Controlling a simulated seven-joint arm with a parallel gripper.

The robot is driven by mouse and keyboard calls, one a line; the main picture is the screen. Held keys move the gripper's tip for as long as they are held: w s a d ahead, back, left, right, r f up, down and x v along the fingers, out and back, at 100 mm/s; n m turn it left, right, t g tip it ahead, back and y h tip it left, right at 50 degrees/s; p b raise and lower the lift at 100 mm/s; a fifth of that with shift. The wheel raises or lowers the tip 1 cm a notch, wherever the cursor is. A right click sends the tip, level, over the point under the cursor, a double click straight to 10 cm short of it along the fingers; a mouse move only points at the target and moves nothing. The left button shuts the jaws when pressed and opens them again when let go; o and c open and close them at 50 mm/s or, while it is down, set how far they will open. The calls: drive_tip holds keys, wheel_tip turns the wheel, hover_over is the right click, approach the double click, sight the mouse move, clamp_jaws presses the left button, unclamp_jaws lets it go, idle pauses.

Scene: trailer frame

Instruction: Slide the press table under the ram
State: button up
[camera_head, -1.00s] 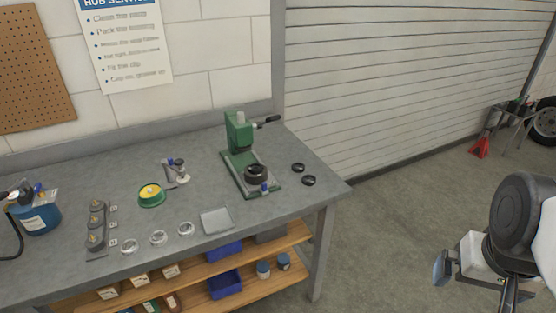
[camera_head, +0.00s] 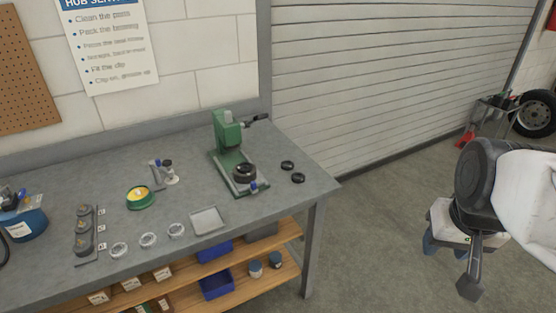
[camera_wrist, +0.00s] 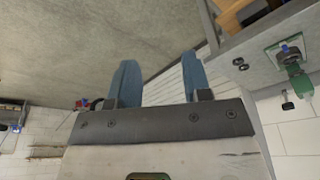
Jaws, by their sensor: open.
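The green press (camera_head: 228,135) stands upright near the bench's right end, its dark lever pointing right. Its press table (camera_head: 246,193) lies at the front of the base, bearing a dark round hub (camera_head: 244,172) and a blue knob (camera_head: 253,185). The hub sits in front of the press head, not below it. My gripper (camera_head: 448,244) is open and empty, off the bench to the right, well apart from the press. In the wrist view my gripper's blue fingers (camera_wrist: 157,82) stand apart with nothing between them, and the press (camera_wrist: 298,80) shows upside down at the right.
Two black rings (camera_head: 293,172) lie right of the press. A grey tray (camera_head: 207,220), clear dishes (camera_head: 148,240) and a green-rimmed yellow tin (camera_head: 141,196) lie to the left. The bench (camera_head: 315,185) ends just right of the rings. Open floor lies between bench and gripper.

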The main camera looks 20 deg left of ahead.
drive_tip(key=w+a+n, duration=0.2)
drive_tip(key=w+a, duration=0.6)
drive_tip(key=w, duration=0.4)
drive_tip(key=n+y, duration=0.3)
drive_tip(key=n, duration=0.3)
hover_over(253, 182)
drive_tip(key=s+d, duration=0.2)
wheel_tip(253, 182, down, 18)
drive_tip(key=shift+r, duration=0.25)
drive_tip(key=shift+f, duration=0.1)
drive_tip(key=shift+x, duration=3.8)
drive_tip(key=shift+w, duration=0.2)
